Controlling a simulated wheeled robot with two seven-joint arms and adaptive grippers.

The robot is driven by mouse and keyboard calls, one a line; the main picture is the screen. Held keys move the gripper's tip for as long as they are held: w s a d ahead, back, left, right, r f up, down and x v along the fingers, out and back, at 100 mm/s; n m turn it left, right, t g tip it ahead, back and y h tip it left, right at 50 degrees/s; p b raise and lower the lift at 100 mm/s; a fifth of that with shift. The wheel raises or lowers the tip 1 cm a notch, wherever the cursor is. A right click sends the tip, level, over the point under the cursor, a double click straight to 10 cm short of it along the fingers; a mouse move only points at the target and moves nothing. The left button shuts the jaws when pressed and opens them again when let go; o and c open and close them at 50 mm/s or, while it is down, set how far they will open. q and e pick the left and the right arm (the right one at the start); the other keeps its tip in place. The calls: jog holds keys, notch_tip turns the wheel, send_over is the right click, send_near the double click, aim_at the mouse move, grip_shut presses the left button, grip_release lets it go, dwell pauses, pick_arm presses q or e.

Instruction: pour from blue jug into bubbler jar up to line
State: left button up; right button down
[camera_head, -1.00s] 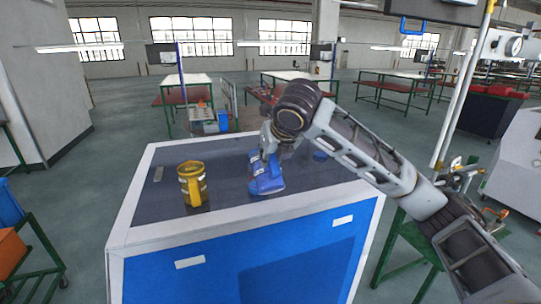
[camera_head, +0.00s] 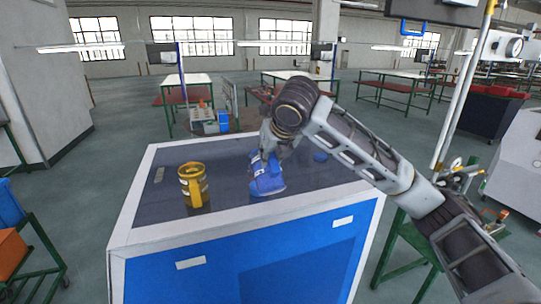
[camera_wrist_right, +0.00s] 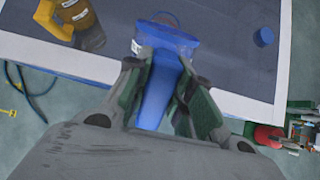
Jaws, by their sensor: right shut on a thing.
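The blue jug (camera_head: 268,183) is on or just above the dark top of the cabinet in the head view, tilted a little; I cannot tell whether it touches the surface. My right gripper (camera_head: 272,148) is shut on it from above. In the right wrist view the blue jug (camera_wrist_right: 160,75) sits between the fingers of my right gripper (camera_wrist_right: 160,100). I see no bubbler jar that I can name surely. My left gripper is out of view.
The cabinet (camera_head: 150,238) has a white rim and blue front. Beyond the cabinet stands a green-framed cart with a blue container (camera_head: 223,119).

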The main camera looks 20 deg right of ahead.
jog(key=shift+w+r+g+p, duration=0.9)
jog(key=shift+r+g+p, duration=0.3)
jog(key=shift+p, duration=0.65)
dwell(3.3)
jog(key=shift+w+r, duration=0.15)
dwell(0.7)
